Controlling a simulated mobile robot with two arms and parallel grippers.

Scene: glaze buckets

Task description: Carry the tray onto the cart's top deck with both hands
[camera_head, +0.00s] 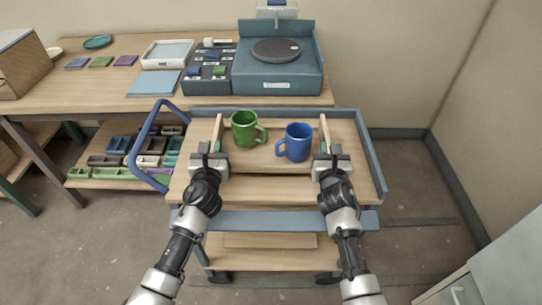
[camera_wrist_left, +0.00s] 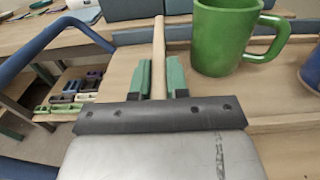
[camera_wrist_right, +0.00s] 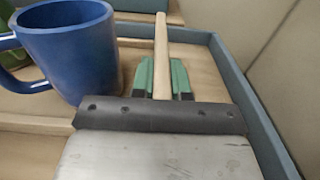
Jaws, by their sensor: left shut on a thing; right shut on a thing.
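The wooden tray (camera_head: 268,165) is over or on the top deck of the cart (camera_head: 270,188); I cannot tell whether it touches the deck. A green mug (camera_head: 246,130) and a blue mug (camera_head: 296,144) stand upright on the tray. My left gripper (camera_head: 213,152) is shut on the tray's left side wall, which also shows in the left wrist view (camera_wrist_left: 158,50). My right gripper (camera_head: 327,150) is shut on the tray's right side wall, seen in the right wrist view (camera_wrist_right: 161,55). The tray's underside is hidden.
The cart has a blue rim and a blue handle (camera_head: 150,140) at its left. Behind it is a wooden workbench (camera_head: 100,82) with a turntable (camera_head: 276,50), a white tray (camera_head: 167,54) and tiles. Shelf bins (camera_head: 120,145) sit below the bench. A grey cabinet (camera_head: 500,270) stands at lower right.

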